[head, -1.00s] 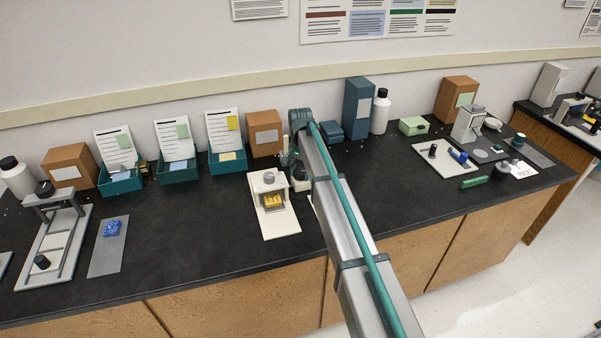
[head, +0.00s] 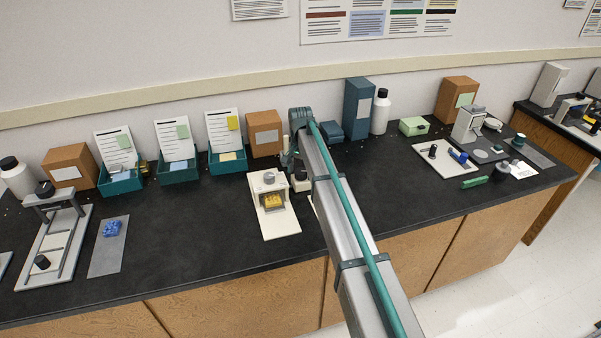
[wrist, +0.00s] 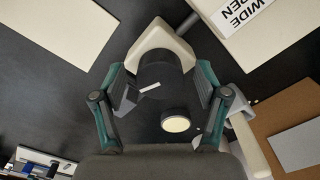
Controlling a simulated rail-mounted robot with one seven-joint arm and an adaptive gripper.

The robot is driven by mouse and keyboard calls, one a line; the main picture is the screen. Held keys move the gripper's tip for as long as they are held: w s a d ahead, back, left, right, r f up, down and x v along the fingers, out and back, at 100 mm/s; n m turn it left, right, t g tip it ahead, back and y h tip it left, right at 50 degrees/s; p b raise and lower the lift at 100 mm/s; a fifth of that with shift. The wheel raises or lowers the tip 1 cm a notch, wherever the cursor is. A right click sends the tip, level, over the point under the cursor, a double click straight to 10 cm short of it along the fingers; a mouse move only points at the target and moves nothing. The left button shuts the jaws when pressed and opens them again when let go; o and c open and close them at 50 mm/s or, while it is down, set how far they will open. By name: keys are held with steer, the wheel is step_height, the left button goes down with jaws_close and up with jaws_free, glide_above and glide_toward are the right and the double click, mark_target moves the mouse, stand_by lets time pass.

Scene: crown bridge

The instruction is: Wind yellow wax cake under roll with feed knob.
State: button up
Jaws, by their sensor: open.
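The yellow wax cake (head: 272,201) sits at the mouth of a small cream stand on a cream board (head: 279,226) in the head view. The roll cannot be made out clearly. In the wrist view, a dark round knob (wrist: 160,72) with a white mark sits on a cream angular block (wrist: 160,43). A dark shaft (wrist: 188,24) runs from near the block to a cream plate lettered "WIDE OPEN". My gripper (wrist: 160,96) is open, with one teal-and-black finger on each side of the knob. Contact cannot be told. In the head view my arm partly hides this spot.
A pale disc (wrist: 175,122) lies near the right finger in the wrist view. Behind the board stand a brown box (head: 264,133) and teal trays with cards (head: 229,162). A blue block (head: 112,228) lies on a grey plate to the left. Dark bench top is clear between them.

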mark_target(300, 171)
step_height(300, 171, up, 12)
steer(key=shift+f, duration=0.15)
stand_by(0.3)
stand_by(0.4)
